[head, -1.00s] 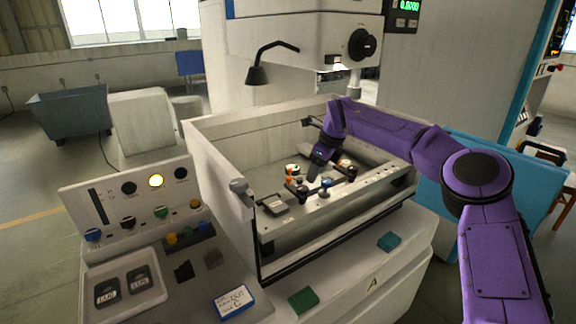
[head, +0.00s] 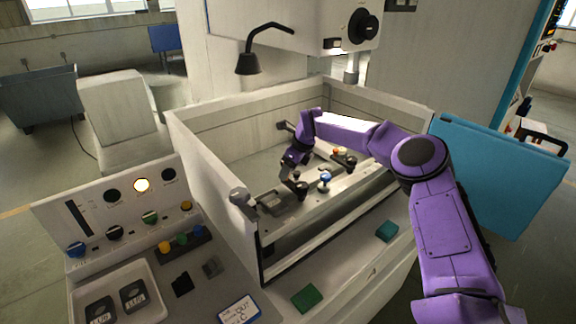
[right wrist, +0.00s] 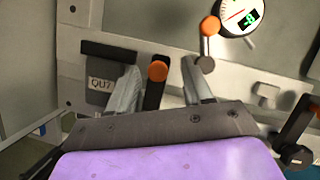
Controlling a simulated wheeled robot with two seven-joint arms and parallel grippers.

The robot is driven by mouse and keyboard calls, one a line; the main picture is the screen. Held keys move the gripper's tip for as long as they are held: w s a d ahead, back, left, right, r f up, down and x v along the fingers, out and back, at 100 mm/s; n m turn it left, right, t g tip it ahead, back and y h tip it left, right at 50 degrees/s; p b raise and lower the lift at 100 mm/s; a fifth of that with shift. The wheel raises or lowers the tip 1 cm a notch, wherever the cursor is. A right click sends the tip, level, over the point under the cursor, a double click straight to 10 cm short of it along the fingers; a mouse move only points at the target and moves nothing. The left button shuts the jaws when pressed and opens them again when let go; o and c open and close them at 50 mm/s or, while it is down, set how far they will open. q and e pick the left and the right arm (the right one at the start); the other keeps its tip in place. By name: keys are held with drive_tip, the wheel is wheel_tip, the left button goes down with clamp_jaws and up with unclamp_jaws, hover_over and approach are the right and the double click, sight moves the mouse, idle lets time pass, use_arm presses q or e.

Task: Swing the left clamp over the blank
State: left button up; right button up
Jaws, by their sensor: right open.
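My right gripper (head: 289,163) reaches down into the machine's tub, over the left part of the fixture. In the right wrist view it (right wrist: 160,85) is open, with one finger on each side of a dark clamp arm with an orange knob (right wrist: 158,70), which appears to be the left clamp. I cannot tell whether the fingers touch it. In the head view a dark clamp part (head: 297,188) shows just below the gripper. My left gripper is out of view.
A second orange-knobbed lever (right wrist: 209,27) and a round dial with a green display (right wrist: 241,16) are close to the right finger. Another dark lever (right wrist: 297,130) is at far right. The tub's walls (head: 205,165) surround the work area; a lamp (head: 249,63) hangs above.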

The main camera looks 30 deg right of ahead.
drive_tip(key=shift+f, duration=0.15)
drive_tip(key=shift+s+a, duration=0.1)
drive_tip(key=shift+s, duration=0.05)
clamp_jaws()
